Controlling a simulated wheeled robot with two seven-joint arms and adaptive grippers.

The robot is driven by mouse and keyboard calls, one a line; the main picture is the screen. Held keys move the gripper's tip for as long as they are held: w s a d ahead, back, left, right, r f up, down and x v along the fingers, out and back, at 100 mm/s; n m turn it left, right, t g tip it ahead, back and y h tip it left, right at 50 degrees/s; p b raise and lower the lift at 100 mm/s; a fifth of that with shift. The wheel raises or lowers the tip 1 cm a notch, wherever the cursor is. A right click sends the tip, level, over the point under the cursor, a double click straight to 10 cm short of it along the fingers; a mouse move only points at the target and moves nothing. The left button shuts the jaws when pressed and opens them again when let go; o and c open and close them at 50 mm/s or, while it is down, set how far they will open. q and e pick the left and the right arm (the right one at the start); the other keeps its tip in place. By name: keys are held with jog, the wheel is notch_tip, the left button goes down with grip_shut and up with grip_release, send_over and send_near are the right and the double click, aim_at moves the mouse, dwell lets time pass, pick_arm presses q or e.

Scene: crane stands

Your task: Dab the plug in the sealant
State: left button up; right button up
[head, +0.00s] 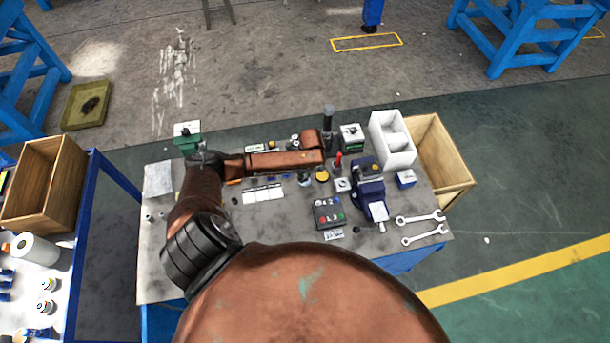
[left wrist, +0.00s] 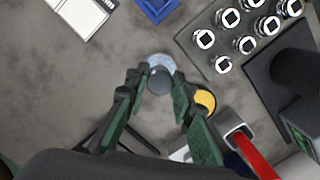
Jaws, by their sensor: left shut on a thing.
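My left gripper (left wrist: 160,82) is shut on a small dark round plug (left wrist: 159,80), seen from above in the left wrist view. A pale blue round dish or pot (left wrist: 158,61) shows just beyond and around the plug; whether it holds the sealant is not clear. I cannot tell if the plug touches it. A yellow round disc or lid (left wrist: 205,101) lies just right of the fingers and also shows in the head view (head: 322,174). In the head view my left gripper (head: 304,174) points down beside it, small and partly hidden by the forearm. My right gripper is not in view.
A red-handled tool (head: 338,160) and a black post (head: 328,117) stand close to the right. A socket block (left wrist: 245,38) is at upper right of the wrist view. The bench's front left is mostly clear.

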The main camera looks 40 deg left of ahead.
pick_arm(q)
jog(key=shift+f, duration=0.2)
dwell(0.4)
jog(key=shift+f, duration=0.4)
dwell(1.0)
jog(key=shift+s, duration=0.1)
dwell(0.6)
jog(key=shift+f, duration=0.1)
dwell(0.4)
notch_tip(320, 180, up, 7)
jog(key=p, duration=0.7)
jog(key=shift+p, duration=0.4)
